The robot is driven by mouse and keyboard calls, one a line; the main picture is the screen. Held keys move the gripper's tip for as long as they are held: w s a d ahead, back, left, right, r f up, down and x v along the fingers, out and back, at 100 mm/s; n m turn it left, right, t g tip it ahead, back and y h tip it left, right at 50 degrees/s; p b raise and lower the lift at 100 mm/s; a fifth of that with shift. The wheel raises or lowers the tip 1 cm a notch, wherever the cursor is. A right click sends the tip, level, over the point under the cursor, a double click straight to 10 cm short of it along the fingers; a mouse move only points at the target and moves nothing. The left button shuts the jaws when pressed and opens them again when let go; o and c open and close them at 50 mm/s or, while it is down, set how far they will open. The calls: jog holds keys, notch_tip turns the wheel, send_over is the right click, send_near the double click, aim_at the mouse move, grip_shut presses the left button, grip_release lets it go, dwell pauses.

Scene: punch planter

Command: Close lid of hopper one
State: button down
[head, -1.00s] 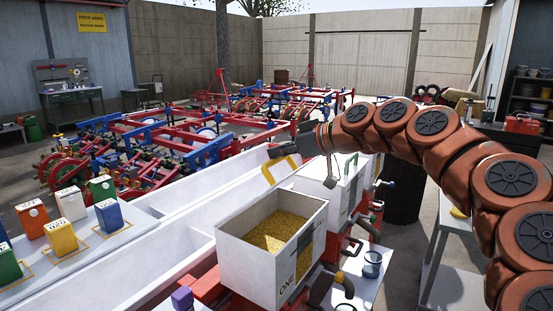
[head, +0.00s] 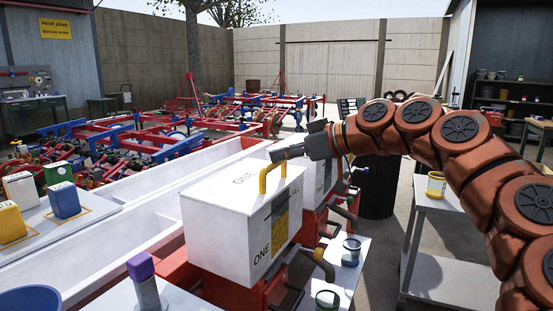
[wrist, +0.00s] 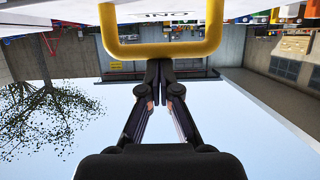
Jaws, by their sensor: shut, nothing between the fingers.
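Hopper one (head: 225,225) is a white box marked ONE, standing in the middle of the head view. Its white lid (head: 225,185) lies over the top opening and looks level, with ONE printed on it. The grain inside is hidden, except for yellow showing at a window in the side. A yellow handle (head: 263,180) stands up at the lid's right edge. My gripper (head: 280,154) is shut and empty, just above and behind the handle. In the wrist view the shut fingertips (wrist: 160,66) are close to the handle bar (wrist: 160,51); I cannot tell if they touch.
A second white hopper (head: 318,178) stands just behind hopper one. A long white trough (head: 120,225) runs along the left. A purple-topped bottle (head: 143,275) stands in front. A grey cart (head: 440,270) is at the right, with a yellow can (head: 436,185) on it.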

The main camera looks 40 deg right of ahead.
jog(key=shift+s+a+f+g+b, duration=0.1)
jog(key=shift+f+g+b, duration=0.1)
jog(key=shift+f, duration=0.65)
jog(key=shift+s+a+f+g+b, duration=0.1)
jog(key=shift+f+g+b, duration=0.1)
jog(key=shift+f, duration=0.7)
jog(key=shift+d+r+p, duration=0.1)
jog(key=shift+r+p, duration=0.2)
jog(key=shift+r, duration=0.35)
notch_tip(320, 180, up, 5)
jog(key=t+p, duration=0.1)
jog(key=p, duration=0.1)
jog(key=b, duration=0.7)
send_near(281, 187)
notch_tip(281, 187, up, 2)
jog(key=shift+w+d+r, duration=0.15)
jog(key=shift+w+d, duration=0.1)
jog(key=shift+d, duration=0.2)
jog(key=shift+r+p, duration=0.15)
jog(key=shift+p, duration=0.15)
